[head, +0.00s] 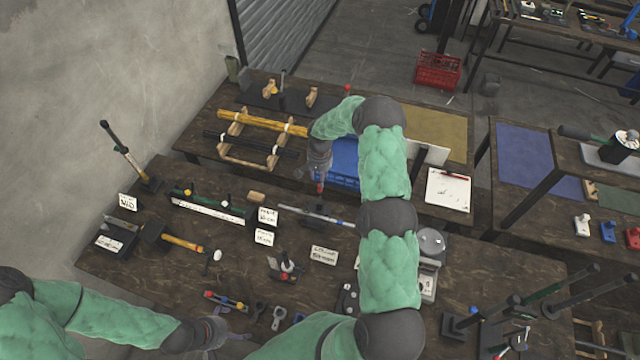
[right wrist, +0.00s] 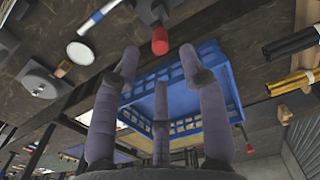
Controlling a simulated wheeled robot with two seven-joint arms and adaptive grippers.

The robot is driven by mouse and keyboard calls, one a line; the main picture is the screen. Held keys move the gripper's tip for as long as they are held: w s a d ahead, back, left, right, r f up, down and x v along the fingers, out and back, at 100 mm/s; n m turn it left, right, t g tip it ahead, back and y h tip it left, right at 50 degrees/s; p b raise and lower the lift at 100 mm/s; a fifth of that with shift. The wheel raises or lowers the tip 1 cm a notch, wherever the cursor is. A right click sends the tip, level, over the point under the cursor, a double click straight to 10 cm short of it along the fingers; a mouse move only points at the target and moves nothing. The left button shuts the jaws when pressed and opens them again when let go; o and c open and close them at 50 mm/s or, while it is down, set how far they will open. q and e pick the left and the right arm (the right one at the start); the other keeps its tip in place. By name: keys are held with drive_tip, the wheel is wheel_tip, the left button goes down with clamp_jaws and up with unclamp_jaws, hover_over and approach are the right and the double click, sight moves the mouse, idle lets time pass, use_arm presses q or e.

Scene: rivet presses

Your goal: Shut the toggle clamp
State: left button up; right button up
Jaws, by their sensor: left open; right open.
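A red-tipped handle (head: 319,187), which looks like the toggle clamp's lever, stands up from a long metal bar (head: 330,217) on the near bench. Its base is small and unclear. In the right wrist view the red tip (right wrist: 160,42) shows just beyond and between two fingertips of my right gripper (right wrist: 160,65), with no clear contact. In the head view my right gripper (head: 319,160) is open above the red tip. My left gripper (head: 220,328) is open and empty low over the near bench's front left.
A blue crate (head: 343,180) stands behind the clamp. A hammer (head: 182,242), a small red-handled tool (head: 287,268), label cards (head: 323,255) and a scale (head: 430,243) lie around the near bench. A pipe rack (head: 240,155) stands back left.

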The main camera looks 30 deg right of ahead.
sight(320, 193)
drive_tip(key=shift+f+p, duration=0.5)
drive_tip(key=shift+f, duration=2.55)
clamp_jaws()
